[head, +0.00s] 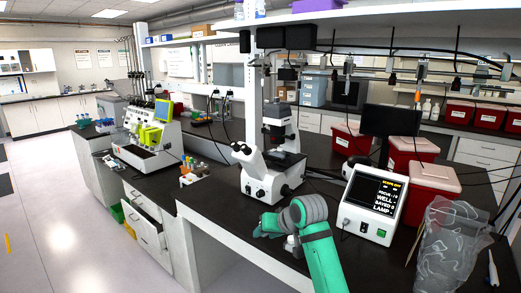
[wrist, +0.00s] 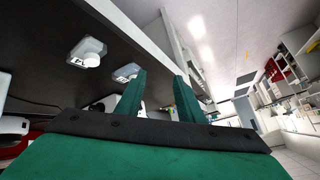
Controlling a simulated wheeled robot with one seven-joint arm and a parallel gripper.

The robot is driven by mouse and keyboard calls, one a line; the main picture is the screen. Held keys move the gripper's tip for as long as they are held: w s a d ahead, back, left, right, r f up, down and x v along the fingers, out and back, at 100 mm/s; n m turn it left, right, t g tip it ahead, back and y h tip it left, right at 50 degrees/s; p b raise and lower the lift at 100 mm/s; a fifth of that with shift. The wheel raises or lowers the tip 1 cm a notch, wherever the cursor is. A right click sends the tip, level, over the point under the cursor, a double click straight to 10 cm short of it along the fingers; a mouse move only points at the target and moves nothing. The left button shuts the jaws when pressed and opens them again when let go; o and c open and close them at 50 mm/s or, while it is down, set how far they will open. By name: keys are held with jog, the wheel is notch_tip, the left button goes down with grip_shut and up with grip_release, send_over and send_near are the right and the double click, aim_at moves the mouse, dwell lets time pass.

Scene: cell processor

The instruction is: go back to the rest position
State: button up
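My arm, green and grey, reaches up from the bottom of the head view over the front of the black bench (head: 235,205). My gripper (wrist: 159,76) shows in the wrist view with its two green fingers apart and nothing between them. In the head view the arm's end is low beside the microscope (head: 265,165), and its fingers are hard to make out. In the wrist view the bench's dark top and pale edge run close by the fingers. Small clear labelled containers (wrist: 88,52) lie on the dark surface left of the fingers; a second one (wrist: 126,71) is nearer the left finger.
A display box (head: 370,205) stands right of my arm, with red bins (head: 410,150) behind it. A crumpled clear bag (head: 450,245) is at far right. A white and green machine (head: 147,135) is on the left bench, above an open drawer (head: 143,225).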

jog(key=s+a+f+m+t+y, duration=0.1)
jog(key=s+a+f+t, duration=0.1)
jog(key=a+f, duration=0.45)
jog(key=s+a+f+m+t+y, duration=0.1)
jog(key=s+a+f, duration=0.2)
jog(key=f, duration=0.6)
jog(key=s+a+f+m+t+h, duration=0.2)
jog(key=s+f+m+t, duration=0.1)
jog(key=s+f, duration=1.05)
jog(key=s+d+f+t+h, duration=0.1)
jog(key=s+d+h, duration=0.1)
jog(key=s, duration=1)
jog(key=s+d+h, duration=0.2)
jog(key=s+d, duration=0.1)
jog(key=s, duration=0.9)
jog(key=s+d+r+n, duration=0.1)
jog(key=s+r, duration=0.3)
jog(key=s, duration=0.4)
jog(key=s+d+r+n+t, duration=0.1)
jog(key=s+d+r+n, duration=0.1)
jog(key=s+r, duration=0.3)
jog(key=s+d, duration=0.1)
jog(key=s, duration=0.1)
jog(key=shift+s+d+h, duration=0.3)
jog(key=shift+s+h, duration=0.1)
